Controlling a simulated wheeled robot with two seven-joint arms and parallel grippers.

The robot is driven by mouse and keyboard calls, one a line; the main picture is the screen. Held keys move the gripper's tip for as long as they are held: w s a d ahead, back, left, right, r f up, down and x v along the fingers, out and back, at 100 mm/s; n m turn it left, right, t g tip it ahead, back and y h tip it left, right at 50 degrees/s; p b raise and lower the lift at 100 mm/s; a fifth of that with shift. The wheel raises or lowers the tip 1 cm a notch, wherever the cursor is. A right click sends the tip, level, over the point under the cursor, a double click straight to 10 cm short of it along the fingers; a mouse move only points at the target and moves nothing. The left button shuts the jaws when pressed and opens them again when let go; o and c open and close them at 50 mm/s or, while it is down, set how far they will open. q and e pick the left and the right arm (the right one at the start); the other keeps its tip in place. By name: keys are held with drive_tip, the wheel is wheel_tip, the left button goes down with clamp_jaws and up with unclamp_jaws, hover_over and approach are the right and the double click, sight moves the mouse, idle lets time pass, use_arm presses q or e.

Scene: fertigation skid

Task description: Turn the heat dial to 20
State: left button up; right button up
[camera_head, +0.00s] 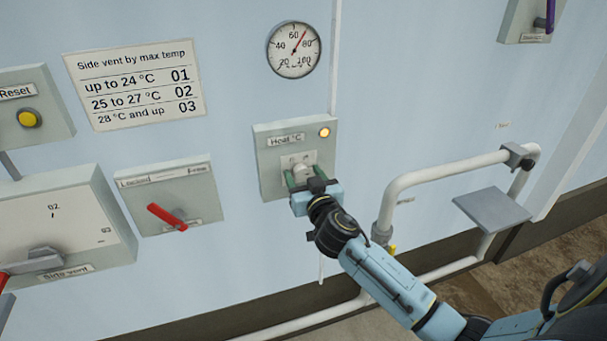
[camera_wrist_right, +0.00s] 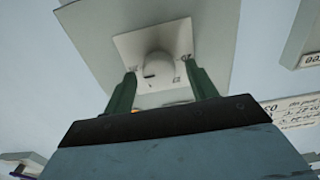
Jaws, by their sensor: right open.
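The heat dial (camera_head: 301,172) is a pale round knob on a white scale plate, on the grey box labelled "Heat °C" (camera_head: 268,160). In the right wrist view the knob (camera_wrist_right: 159,66) stands out from its plate (camera_wrist_right: 130,42). My right gripper (camera_head: 302,180) is in front of the dial, and its green fingers hide part of it in the head view. The dial's setting is too small to read. My left gripper is not in view.
An orange lamp (camera_head: 324,132) glows on the heat box. A round gauge (camera_head: 293,50) hangs above. A red lever (camera_head: 167,216) and the side vent box (camera_head: 112,222) are to the left. White pipes (camera_head: 400,185) and a grey plate (camera_head: 491,209) are to the right.

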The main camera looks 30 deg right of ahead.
drive_tip(key=shift+w+d, duration=0.1)
drive_tip(key=shift+w, duration=0.25)
drive_tip(key=shift+c, duration=0.5)
drive_tip(key=c, duration=0.9)
